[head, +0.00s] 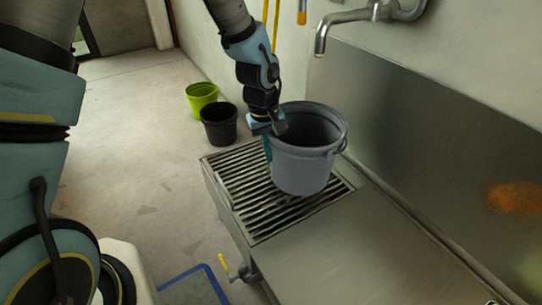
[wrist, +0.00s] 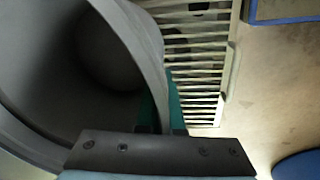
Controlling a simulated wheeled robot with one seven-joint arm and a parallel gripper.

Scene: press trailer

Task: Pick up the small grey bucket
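The small grey bucket (head: 300,168) is upright over the slatted grating of the metal sink unit, under the tap. Whether its base touches the slats I cannot tell. My gripper (head: 268,138) is at its left rim, pointing down. In the wrist view the bucket (wrist: 145,45) fills the left side, its dark inside empty as far as I see. My gripper's teal fingers (wrist: 162,112) straddle the bucket wall, one inside and one outside, close against it. The fingertips are partly hidden by the wall and the gripper's body.
The slatted grating (head: 245,190) lies beneath the bucket, with a bare metal counter (head: 330,250) in front. A tap (head: 345,20) hangs above right. A black bucket (head: 219,125) and a green bucket (head: 201,98) stand on the floor at left. A steel backsplash (head: 420,120) bounds the right.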

